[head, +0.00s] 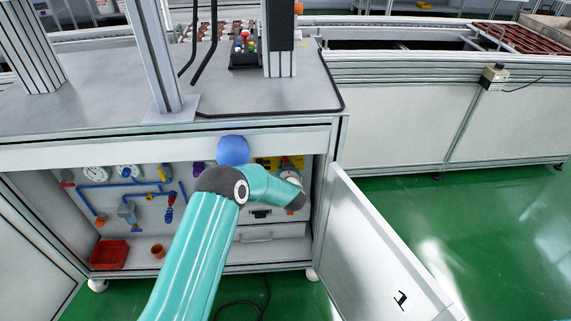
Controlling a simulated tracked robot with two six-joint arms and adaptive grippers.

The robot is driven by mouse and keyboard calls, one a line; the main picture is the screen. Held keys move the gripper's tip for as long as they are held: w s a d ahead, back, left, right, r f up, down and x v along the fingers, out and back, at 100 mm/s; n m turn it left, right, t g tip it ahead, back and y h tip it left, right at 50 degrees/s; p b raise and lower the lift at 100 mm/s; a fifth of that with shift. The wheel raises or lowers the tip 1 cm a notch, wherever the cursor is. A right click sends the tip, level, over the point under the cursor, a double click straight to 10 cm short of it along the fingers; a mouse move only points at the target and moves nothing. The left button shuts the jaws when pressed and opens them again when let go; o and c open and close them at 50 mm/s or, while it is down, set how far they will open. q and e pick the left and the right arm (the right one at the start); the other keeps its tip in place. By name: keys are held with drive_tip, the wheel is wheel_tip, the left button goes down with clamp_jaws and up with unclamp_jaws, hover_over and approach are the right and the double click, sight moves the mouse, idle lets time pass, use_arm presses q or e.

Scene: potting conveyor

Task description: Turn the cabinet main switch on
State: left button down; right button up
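The control cabinet (150,157) stands open under the grey worktop. A teal arm of mine, coming in from the lower left and taken as my left, reaches into its right part. Its wrist (290,195) is in front of a panel with a yellow part (264,162). The main switch cannot be made out clearly; the wrist covers much of that area. My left gripper is mostly hidden at the wrist, so its fingers and any contact cannot be told. My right gripper is not in view.
The right cabinet door (375,245) stands open toward me. Gauges (96,173), blue pipes and valves fill the cabinet's left part. A red bin (109,254) and a small orange pot (158,251) sit at its bottom. Green floor (480,230) is clear at right.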

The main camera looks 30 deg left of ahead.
use_arm(q)
drive_tip(key=shift+d+f, duration=0.1)
drive_tip(key=shift+f, duration=0.15)
drive_tip(key=c, duration=1.1)
unclamp_jaws()
drive_tip(key=shift+c, duration=0.2)
drive_tip(key=shift+r, duration=0.15)
drive_tip(key=v, duration=1.2)
